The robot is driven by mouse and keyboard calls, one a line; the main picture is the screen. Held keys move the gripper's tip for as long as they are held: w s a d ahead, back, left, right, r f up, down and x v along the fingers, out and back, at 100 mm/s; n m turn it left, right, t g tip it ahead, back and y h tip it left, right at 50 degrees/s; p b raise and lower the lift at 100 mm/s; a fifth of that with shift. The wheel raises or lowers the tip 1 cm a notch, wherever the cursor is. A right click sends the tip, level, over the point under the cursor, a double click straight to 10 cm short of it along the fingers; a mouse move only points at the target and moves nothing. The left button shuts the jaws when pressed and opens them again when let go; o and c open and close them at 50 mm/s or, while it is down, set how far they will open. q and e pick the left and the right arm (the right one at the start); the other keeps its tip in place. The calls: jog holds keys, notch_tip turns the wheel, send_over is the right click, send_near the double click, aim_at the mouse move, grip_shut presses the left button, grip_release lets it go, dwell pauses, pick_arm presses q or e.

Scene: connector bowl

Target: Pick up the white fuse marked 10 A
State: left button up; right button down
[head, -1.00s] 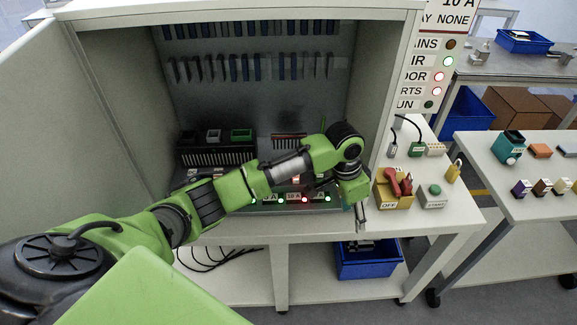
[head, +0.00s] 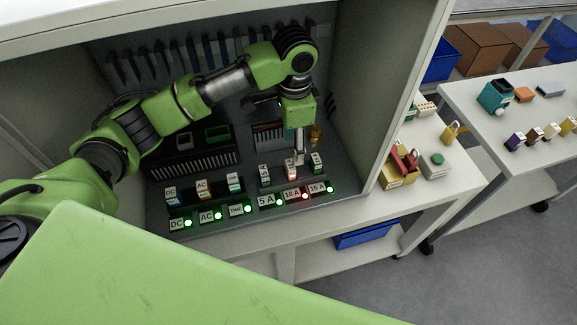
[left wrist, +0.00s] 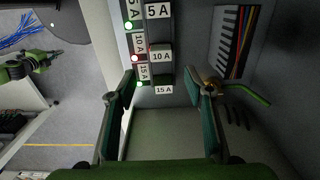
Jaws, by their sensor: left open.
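The white fuse marked 10 A (left wrist: 160,56) stands in the fuse row inside the cabinet, between the fuse marked 5 A (left wrist: 158,11) and the fuse marked 15 A (left wrist: 163,90). In the head view the 10 A fuse (head: 291,171) stands behind its 10 A label and red light, partly covered by my gripper. My left gripper (head: 298,160) points down close over it, open and empty. In the left wrist view its two fingers (left wrist: 160,82) are spread wide, with the 15 A fuse between their tips and the 10 A fuse just beyond. My right gripper is not in view.
Sockets with DC, AC and TIME labels (head: 208,217) line the cabinet floor to the left. A slotted black block (head: 195,165) stands behind them. The cabinet's right wall (head: 385,95) is close to my arm. A yellow switch box (head: 399,178) sits outside on the bench.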

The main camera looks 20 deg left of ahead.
aim_at(290, 164)
pick_arm(q)
notch_tip(290, 164, down, 3)
jog(key=shift+a+f, duration=0.1)
jog(key=shift+a, duration=0.05)
jog(key=shift+a+f+p, duration=0.15)
jog(key=shift+f+p, duration=0.3)
jog(key=shift+f, duration=0.45)
notch_tip(290, 164, down, 4)
jog(key=shift+s+r+p, duration=0.15)
jog(key=shift+r+p, duration=0.05)
jog(key=shift+p, duration=0.45)
jog(key=shift+f, duration=0.5)
jog(key=c, duration=1)
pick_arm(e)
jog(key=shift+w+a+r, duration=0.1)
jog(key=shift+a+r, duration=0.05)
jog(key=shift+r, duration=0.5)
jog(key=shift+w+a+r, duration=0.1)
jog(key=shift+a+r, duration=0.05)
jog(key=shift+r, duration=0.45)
